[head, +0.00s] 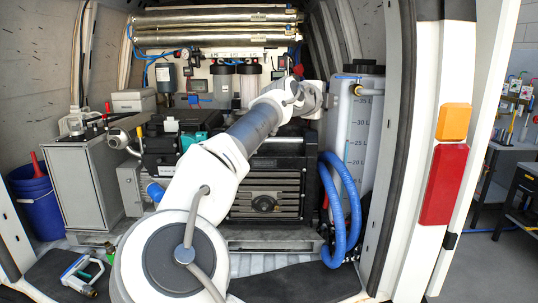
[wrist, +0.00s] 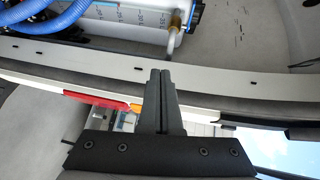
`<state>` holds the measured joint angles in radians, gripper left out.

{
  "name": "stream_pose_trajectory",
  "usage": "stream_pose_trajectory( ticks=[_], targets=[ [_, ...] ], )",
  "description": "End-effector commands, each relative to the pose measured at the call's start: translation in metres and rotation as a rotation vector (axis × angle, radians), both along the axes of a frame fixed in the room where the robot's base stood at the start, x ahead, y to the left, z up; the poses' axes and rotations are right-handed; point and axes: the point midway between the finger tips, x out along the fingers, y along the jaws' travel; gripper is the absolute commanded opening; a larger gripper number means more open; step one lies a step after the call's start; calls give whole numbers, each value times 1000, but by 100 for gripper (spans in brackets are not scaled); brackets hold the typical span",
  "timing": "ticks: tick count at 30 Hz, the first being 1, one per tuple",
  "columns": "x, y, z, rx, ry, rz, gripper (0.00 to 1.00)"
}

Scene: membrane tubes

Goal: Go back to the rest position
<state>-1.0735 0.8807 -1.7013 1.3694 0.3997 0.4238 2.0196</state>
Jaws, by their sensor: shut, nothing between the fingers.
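My gripper (wrist: 160,77) is shut and empty in the wrist view, its two dark fingers pressed together. The fingertips show in front of the pale van door frame (wrist: 60,62), apparently apart from it. In the head view my white and grey arm reaches forward and to the right into the van, and its far end is near the white tank (head: 352,140). The fingers themselves cannot be made out in the head view. The horizontal membrane tubes (head: 215,28) lie in a rack across the top of the van's back wall.
A blue hose (head: 340,215) hangs beside the tank. A grey cabinet (head: 82,185) and a blue bucket (head: 38,205) are on the left. A clamp-like tool (head: 78,276) lies on the front-left floor.

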Motion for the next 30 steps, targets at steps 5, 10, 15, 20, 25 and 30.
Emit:
stream_pose_trajectory(
  ticks=[5, 10, 15, 20, 25, 30],
  targets=[
    [-24, -98, -78, 99, 261, -46, 0],
    [-63, -144, -152, 182, 518, 23, 0],
    [-108, -149, -206, 228, 725, 188, 0],
    [-151, -129, -231, 214, 861, 406, 0],
    [-200, -96, -237, 121, 948, 669, 0],
    [-252, -59, -230, -61, 991, 924, 0]
  ],
)
